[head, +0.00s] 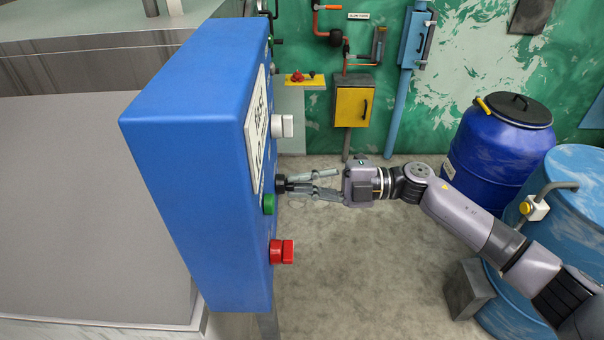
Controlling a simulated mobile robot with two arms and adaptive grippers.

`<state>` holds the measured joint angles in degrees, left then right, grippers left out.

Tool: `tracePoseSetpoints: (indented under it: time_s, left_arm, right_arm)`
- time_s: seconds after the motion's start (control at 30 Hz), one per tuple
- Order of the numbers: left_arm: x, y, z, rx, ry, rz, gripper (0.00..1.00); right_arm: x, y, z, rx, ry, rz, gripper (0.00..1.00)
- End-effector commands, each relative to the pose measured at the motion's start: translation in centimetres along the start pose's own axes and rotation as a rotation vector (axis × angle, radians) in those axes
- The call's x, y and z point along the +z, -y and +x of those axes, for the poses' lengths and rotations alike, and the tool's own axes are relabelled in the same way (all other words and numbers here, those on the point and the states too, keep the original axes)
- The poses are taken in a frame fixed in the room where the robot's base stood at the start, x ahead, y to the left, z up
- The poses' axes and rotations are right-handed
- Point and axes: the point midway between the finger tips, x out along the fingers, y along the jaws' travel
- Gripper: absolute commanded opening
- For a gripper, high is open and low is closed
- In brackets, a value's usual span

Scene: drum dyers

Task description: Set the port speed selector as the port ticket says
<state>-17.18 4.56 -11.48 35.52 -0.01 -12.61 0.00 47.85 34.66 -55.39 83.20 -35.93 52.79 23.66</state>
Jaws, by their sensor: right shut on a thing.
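A blue control box (190,160) stands on the left, seen from its side, so its front face is at a steep angle. A black knob (281,182) sticks out of that face. My right gripper (290,184) comes in from the right and is shut on this knob. I cannot read where the knob points. A white plate with black writing (256,130) is on the same face, too slanted to read; I cannot tell whether it is the port ticket. My left gripper is not in view.
The face also carries a white-grey knob (283,126), a green button (268,204) and a red knob (283,251). Blue drums (497,150) stand at right, near a dark grey block (466,289). A yellow box (353,105) is at the back wall. The floor between is clear.

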Motion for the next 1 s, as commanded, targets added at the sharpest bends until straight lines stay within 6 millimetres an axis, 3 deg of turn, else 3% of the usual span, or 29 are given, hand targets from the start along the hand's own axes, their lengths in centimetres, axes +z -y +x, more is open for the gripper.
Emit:
tracePoseSetpoints:
  time_s: [0.33, 0.9, 0.93, 1.0]
  left_arm:
    - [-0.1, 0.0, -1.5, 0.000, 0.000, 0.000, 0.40]
    - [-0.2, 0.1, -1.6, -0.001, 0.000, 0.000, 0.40]
    - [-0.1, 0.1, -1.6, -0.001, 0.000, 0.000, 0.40]
    - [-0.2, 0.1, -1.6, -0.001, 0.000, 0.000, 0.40]
  right_arm:
    - [0.0, 0.0, 0.0, -0.001, 0.002, 0.150, 0.00]
    - [0.1, 0.1, 0.0, 0.000, 0.002, 0.181, 0.00]
    - [0.1, 0.1, 0.0, 0.000, 0.002, 0.181, 0.11]
    - [0.1, 0.1, 0.0, 0.000, 0.001, 0.180, 0.16]
